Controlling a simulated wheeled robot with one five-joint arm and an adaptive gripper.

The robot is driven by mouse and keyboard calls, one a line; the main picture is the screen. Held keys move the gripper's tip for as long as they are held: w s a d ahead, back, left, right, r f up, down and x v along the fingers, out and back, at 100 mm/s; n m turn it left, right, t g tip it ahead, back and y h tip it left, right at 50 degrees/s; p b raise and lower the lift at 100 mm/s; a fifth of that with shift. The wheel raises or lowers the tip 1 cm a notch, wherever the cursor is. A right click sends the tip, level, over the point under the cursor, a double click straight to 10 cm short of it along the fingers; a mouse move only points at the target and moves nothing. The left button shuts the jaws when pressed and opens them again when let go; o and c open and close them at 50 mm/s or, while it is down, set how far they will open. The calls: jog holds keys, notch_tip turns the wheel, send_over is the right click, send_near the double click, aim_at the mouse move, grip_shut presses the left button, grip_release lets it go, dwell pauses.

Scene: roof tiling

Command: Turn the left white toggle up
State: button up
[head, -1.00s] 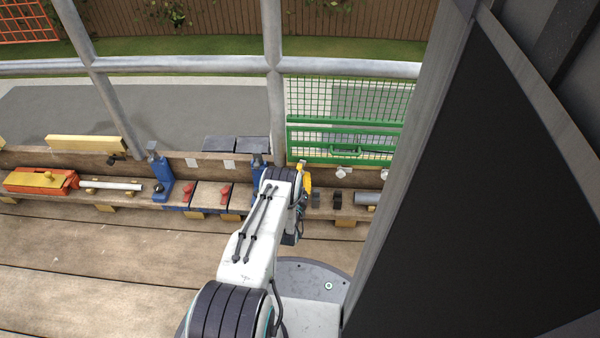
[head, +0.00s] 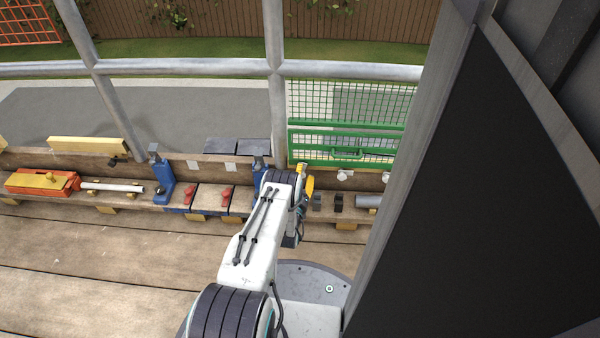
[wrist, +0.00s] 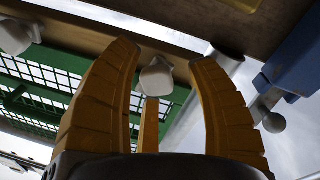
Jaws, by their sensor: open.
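Two white toggles sit on the wooden back board below the green mesh gate. The left white toggle (head: 342,175) is just right of my gripper (head: 307,184) in the head view; the right white toggle (head: 386,176) is farther along. In the wrist view, which looks turned over, the left white toggle (wrist: 156,78) shows between the yellow fingers of my gripper (wrist: 165,60). The fingers are spread and apart from each other. I cannot tell whether any finger touches the toggle. The other white toggle (wrist: 15,37) is at the upper left. My arm hides most of the gripper in the head view.
The green mesh gate (head: 345,127) stands behind the toggles. Dark clips (head: 337,203) and a grey pipe (head: 368,201) lie on the ledge below. A blue clamp (head: 259,172) is left of my gripper. A grey pole (head: 273,80) rises behind. The plank floor at left is clear.

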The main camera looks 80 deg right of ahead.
aim_at(301, 148)
jog(key=shift+r, duration=5)
jog(key=shift+w, duration=0.1)
jog(key=shift+c, duration=0.5)
